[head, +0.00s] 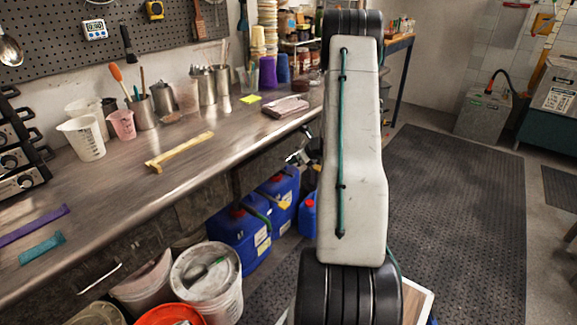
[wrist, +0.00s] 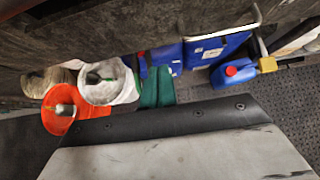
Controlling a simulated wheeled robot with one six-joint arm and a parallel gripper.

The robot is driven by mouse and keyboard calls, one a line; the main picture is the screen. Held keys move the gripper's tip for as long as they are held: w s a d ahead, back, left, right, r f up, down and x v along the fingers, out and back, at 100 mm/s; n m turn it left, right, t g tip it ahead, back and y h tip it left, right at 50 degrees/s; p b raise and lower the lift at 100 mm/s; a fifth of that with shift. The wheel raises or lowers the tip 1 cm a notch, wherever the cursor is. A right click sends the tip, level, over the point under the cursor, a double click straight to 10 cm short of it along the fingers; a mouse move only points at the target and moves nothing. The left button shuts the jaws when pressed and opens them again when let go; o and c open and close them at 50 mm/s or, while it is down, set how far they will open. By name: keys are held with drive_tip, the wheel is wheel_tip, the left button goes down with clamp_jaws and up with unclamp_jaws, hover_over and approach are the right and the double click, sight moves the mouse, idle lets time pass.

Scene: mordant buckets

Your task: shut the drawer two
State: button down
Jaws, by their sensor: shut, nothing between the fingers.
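A pale bar handle (head: 100,278) sits on the dark front under the bench at the lower left of the head view. In the wrist view a pale bar (wrist: 225,33), which looks like a handle, runs along a dark panel (wrist: 110,35) at the top. I see no number, so I cannot tell which drawer is two or how far it stands out. In the head view my arm hides most of the gripper.
Blue canisters (head: 240,238) and a white bucket (head: 206,278) stand on the floor below the bench, with an orange bucket (wrist: 60,108) beside them. The bench top (head: 190,165) holds cups, tools and a wooden piece. A dark floor mat (head: 450,220) on the right is clear.

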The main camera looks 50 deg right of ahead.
drive_tip(key=s+a+f+m+t+y, duration=0.1)
drive_tip(key=s+a+f+t+y, duration=0.3)
drive_tip(key=a+f, duration=0.75)
drive_tip(key=n+t+h, duration=0.1)
drive_tip(key=t+h, duration=0.3)
drive_tip(key=t, duration=0.1)
approach(243, 182)
drive_tip(key=w, duration=0.7)
drive_tip(key=shift+d, duration=0.1)
